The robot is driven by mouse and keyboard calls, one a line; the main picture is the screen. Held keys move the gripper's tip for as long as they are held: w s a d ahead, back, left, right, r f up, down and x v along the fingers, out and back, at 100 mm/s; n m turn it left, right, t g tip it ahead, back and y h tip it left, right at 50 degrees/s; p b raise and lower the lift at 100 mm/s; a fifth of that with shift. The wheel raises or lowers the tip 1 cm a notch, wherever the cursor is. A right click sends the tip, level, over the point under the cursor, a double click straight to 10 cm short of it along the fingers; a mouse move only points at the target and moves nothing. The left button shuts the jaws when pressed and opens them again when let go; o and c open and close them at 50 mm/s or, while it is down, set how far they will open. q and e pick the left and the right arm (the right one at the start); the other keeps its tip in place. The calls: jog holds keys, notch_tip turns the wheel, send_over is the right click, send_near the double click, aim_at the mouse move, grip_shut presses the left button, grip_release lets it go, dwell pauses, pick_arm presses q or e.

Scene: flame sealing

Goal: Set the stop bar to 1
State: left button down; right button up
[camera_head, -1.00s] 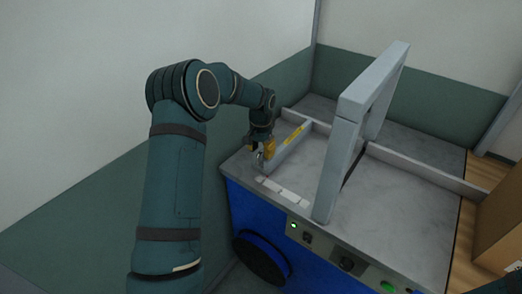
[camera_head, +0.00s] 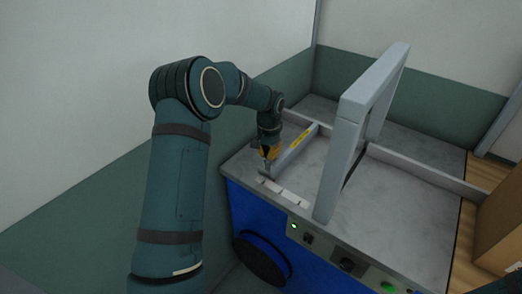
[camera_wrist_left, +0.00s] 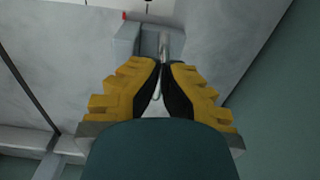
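The stop bar (camera_head: 292,150) is a grey bar with a yellow label, lying on the left part of the grey machine top. Its near end is close to a white scale strip (camera_head: 284,194) at the front edge; the scale's digits are too small to read. My left gripper (camera_head: 268,156) is at this near end. In the left wrist view, its yellow-and-black fingers (camera_wrist_left: 163,62) nearly meet at the tips, around a small upright metal piece at the stop bar's end (camera_wrist_left: 128,38). The exact contact is partly hidden.
A tall grey frame (camera_head: 331,160) stands on the machine to the right of the stop bar, with clear top between them. A low rail (camera_head: 420,170) runs across behind. The front panel (camera_head: 345,262) carries knobs and green lights. A cardboard box (camera_head: 503,225) is at far right.

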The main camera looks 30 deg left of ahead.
pick_arm(q)
jog(key=d, duration=0.4)
jog(key=s+d, duration=0.1)
jog(key=d, duration=0.6)
jog(key=shift+s+d+f, duration=0.15)
jog(key=shift+d+f, duration=0.15)
jog(key=shift+d, duration=0.1)
jog(key=c, duration=1.1)
grip_release()
jog(key=shift+d, duration=0.1)
jog(key=shift+o, duration=0.3)
jog(key=shift+r, duration=0.1)
jog(key=shift+r, duration=0.1)
jog(key=shift+w+r, duration=0.2)
jog(key=shift+r, duration=0.05)
notch_tip(320, 180, up, 11)
jog(key=shift+r, duration=0.2)
jog(key=shift+s+f, duration=0.1)
